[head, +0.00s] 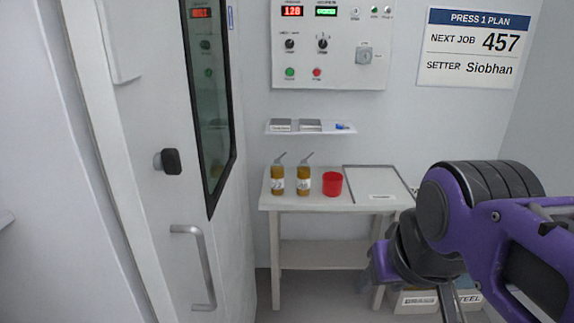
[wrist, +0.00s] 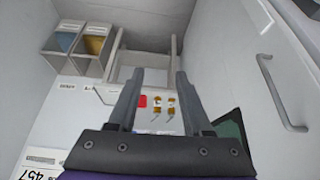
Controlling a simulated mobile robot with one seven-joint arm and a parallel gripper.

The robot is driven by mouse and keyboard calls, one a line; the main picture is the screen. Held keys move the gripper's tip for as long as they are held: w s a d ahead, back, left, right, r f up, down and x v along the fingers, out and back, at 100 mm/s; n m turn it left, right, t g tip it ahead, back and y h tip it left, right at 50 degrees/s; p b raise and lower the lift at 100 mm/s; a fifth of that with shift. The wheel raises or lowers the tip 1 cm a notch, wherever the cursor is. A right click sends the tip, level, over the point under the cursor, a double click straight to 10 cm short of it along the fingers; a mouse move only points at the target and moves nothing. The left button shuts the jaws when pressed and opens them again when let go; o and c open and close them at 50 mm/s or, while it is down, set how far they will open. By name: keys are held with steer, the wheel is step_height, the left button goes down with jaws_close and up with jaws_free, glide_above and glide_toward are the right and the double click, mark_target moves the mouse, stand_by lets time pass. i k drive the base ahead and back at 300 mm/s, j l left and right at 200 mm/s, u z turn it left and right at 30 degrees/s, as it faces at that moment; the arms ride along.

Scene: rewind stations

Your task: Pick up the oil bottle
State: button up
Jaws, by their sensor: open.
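Two similar amber oil bottles with white labels and angled grey spouts stand upright near the left end of the small white table (head: 300,203). They are the left bottle (head: 277,172) and the right bottle (head: 303,173); their label marks are too small to read surely. In the wrist view, the bottles show small and far off as the nearer-door bottle (wrist: 171,101) and its neighbour (wrist: 157,101). My gripper (wrist: 159,72) is open and empty, well apart from both bottles. In the head view, my arm is at the right, and the gripper is mostly hidden.
A red cup (head: 332,183) stands just right of the bottles. A pale tray (head: 372,181) lies on the table's right. A wall shelf (head: 311,127) hangs above. The door handle (head: 196,268) projects at the left. Bins (head: 424,301) stand on the floor by the table.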

mark_target(303, 172)
steer(key=i+l, duration=0.2)
steer(key=i, duration=0.35)
steer(key=i+l, duration=0.15)
steer(key=i, duration=0.35)
